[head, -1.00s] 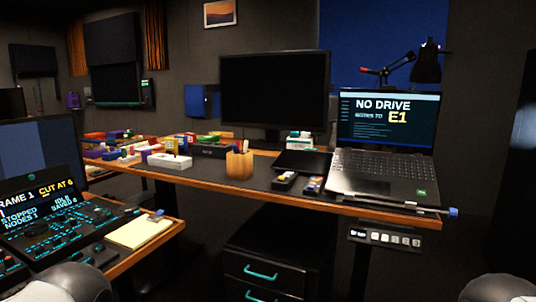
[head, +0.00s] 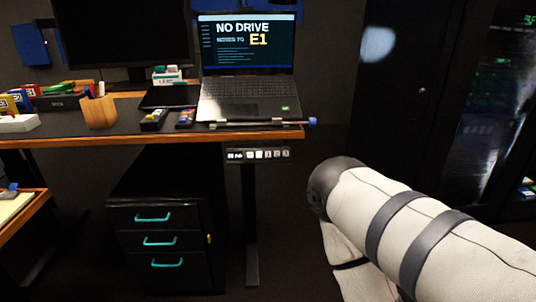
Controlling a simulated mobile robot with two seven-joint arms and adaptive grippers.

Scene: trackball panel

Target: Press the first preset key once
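A small dark key panel (head: 257,154) is fixed under the front edge of the desk, below the laptop. It has a row of pale keys; those at its right end look marked 1, 2 and 3. The first preset key (head: 267,154) appears to be the one marked 1, though it is very small here. My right arm reaches in from the right, lower than the panel and apart from it. Its gripper is hidden or out of the picture. My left gripper is not in view.
The laptop (head: 249,100) stands on the desk (head: 180,134), with a blue-tipped rod (head: 265,122) along the front edge. A black drawer cabinet (head: 128,215) stands below left, beside the desk leg (head: 250,225). A dark cabinet (head: 405,90) stands at the right.

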